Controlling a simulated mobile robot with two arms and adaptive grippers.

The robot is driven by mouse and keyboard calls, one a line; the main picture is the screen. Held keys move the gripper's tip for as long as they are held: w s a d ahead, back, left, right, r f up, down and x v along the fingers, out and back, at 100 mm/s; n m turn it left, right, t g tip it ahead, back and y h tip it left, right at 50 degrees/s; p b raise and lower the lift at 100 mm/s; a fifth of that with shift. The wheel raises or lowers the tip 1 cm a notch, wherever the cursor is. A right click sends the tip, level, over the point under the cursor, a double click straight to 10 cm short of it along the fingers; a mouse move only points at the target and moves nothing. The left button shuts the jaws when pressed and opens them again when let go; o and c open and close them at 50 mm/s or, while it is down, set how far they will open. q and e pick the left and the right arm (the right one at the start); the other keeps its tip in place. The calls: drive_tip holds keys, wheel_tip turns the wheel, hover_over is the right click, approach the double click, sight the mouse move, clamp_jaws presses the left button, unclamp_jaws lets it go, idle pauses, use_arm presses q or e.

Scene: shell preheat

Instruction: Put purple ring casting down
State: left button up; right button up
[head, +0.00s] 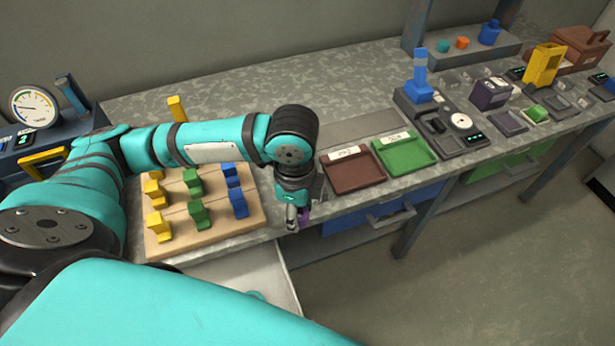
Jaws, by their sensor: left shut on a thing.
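My left gripper (296,222) points down at the bench's front edge, just right of the wooden board. It is shut on the purple ring casting (304,217). Only a small purple patch of the casting shows beside the fingers, so its full shape is hidden. The casting appears to be near or just past the bench edge; its height above the surfaces is hard to tell. My right gripper is not in view.
A wooden board (200,237) with yellow, green and blue blocks lies left. A brown tray (352,177) and a green tray (405,155) are right of my gripper. Several devices stand farther right. A blue drawer (350,219) is below the bench. Bare bench (240,95) lies behind.

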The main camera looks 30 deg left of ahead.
use_arm(q)
drive_tip(key=m, duration=0.2)
drive_tip(key=s+m+p, duration=0.1)
drive_tip(key=m, duration=0.5)
drive_tip(key=shift+s+d+f+p, duration=0.15)
drive_tip(key=shift+f+p, duration=0.2)
drive_tip(key=shift+p, duration=0.05)
drive_tip(key=w+a+m+p, duration=0.1)
drive_tip(key=w+m, duration=0.1)
drive_tip(key=w, duration=0.2)
drive_tip(key=w+a+f+m+p, duration=0.1)
drive_tip(key=w+a+m, duration=0.1)
drive_tip(key=w, duration=0.2)
drive_tip(key=w+a+f+m+p, duration=0.1)
drive_tip(key=w+a+m+p, duration=0.1)
drive_tip(key=w, duration=0.3)
drive_tip(key=shift+f+m, duration=0.15)
drive_tip(key=shift+m, duration=0.45)
drive_tip(key=f, duration=0.1)
drive_tip(key=f+p, duration=0.1)
drive_tip(key=f, duration=0.1)
drive_tip(key=shift+w+a+f, duration=0.15)
drive_tip(key=shift+w, duration=0.25)
drive_tip(key=shift+f, duration=0.2)
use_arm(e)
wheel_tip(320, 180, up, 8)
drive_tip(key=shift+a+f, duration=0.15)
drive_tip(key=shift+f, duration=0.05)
